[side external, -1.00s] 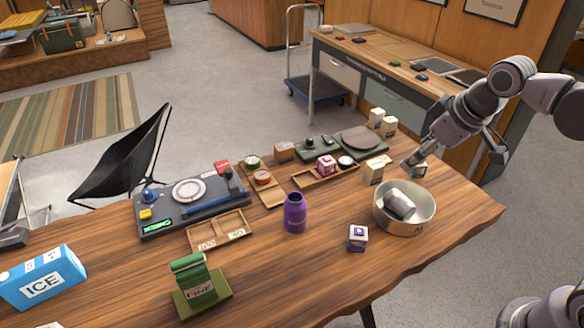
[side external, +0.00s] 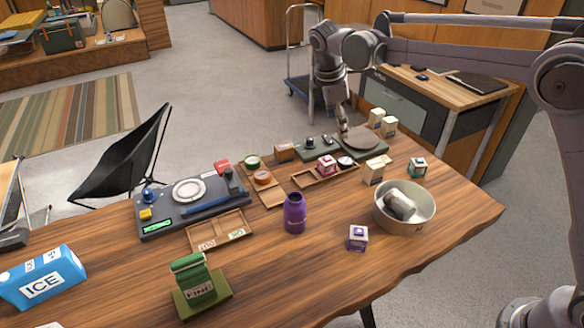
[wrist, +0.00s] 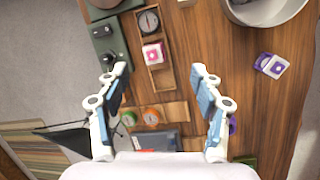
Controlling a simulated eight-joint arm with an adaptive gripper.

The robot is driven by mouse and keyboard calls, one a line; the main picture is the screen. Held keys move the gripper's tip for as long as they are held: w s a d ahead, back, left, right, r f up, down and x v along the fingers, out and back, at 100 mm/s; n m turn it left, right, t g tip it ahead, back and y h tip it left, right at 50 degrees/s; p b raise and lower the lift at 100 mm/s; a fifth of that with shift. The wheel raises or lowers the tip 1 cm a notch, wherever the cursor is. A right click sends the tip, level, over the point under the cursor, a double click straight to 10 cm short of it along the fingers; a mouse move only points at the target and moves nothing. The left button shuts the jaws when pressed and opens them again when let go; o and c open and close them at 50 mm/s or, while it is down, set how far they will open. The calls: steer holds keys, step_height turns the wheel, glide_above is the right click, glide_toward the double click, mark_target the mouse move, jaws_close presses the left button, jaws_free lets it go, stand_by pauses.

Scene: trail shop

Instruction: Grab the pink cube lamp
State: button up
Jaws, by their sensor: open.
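The pink cube lamp (side external: 326,165) is a small white and pink cube in a shallow wooden tray (side external: 308,180) at the back of the table. In the wrist view the pink cube lamp (wrist: 153,53) shows above and between the fingertips, with clear space around the fingers. My gripper (side external: 343,132) hangs pointing down over the back edge of the table, behind the cube. The wrist view shows my gripper (wrist: 160,78) open with nothing between its fingers.
A round compass (side external: 345,162) sits beside the cube in the same tray. A green stove (side external: 318,146) with a brown disc (side external: 361,144) stands behind it.

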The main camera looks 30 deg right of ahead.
mark_target(326, 159)
steer(key=w+f+n, duration=0.1)
steer(key=f, duration=0.2)
steer(key=w+f+n, duration=0.1)
steer(key=f, duration=0.3)
steer(key=w+f+n+g+h, duration=0.1)
steer(key=w+f, duration=0.1)
steer(key=f, duration=0.2)
steer(key=shift+a, duration=0.1)
steer(key=shift+a+x, duration=0.15)
steer(key=shift+x, duration=1.2)
steer(key=shift+a+x, duration=0.15)
steer(key=shift+x, duration=1.25)
steer(key=shift+f, duration=0.1)
steer(key=c, duration=1.3)
